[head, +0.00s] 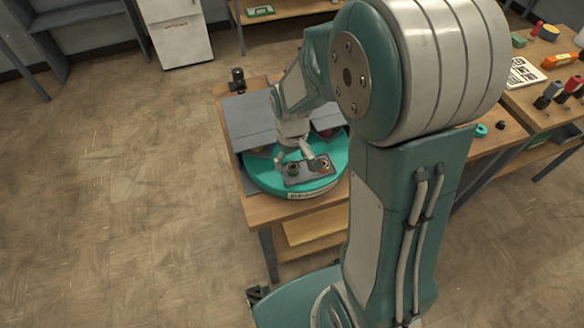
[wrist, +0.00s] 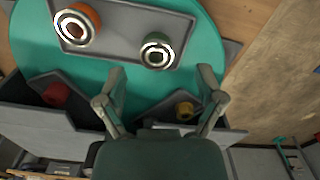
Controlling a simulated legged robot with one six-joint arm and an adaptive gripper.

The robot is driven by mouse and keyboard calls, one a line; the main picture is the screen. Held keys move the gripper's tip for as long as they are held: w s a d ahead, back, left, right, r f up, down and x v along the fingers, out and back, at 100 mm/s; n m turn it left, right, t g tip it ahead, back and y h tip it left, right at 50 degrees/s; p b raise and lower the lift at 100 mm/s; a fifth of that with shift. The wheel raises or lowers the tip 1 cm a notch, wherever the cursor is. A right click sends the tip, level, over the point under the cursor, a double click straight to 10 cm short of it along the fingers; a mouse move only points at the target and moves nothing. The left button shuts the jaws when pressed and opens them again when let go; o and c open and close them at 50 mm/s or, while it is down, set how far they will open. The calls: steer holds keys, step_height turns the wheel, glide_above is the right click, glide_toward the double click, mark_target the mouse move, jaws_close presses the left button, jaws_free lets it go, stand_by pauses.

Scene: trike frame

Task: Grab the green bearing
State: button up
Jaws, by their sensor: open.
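The green bearing (wrist: 156,52), a ring with a bright metal face, lies on a grey tray (wrist: 120,42) in the wrist view. It also shows small in the head view (head: 293,169). An orange bearing (wrist: 77,25) lies on the same tray to its left; it appears at the tray's right in the head view (head: 325,164). The tray rests on a round teal turntable (head: 262,182). My gripper (wrist: 162,78) is open and empty, its two fingers spread wide. In the wrist view the green bearing lies beyond the fingertips, between their lines, not touched.
Grey bins stand on the turntable, holding a red part (wrist: 55,95) and a yellow part (wrist: 185,111) in the wrist view. The turntable sits on a wooden table (head: 262,212). A bench (head: 530,100) with assorted items is at the right. The floor at the left is clear.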

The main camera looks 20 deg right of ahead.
step_height(320, 180, down, 2)
steer(key=shift+f, duration=0.2)
steer(key=shift+d+f, duration=0.15)
steer(key=shift+d, duration=0.2)
steer(key=shift+a, duration=0.15)
jaws_close()
steer(key=shift+a, duration=0.1)
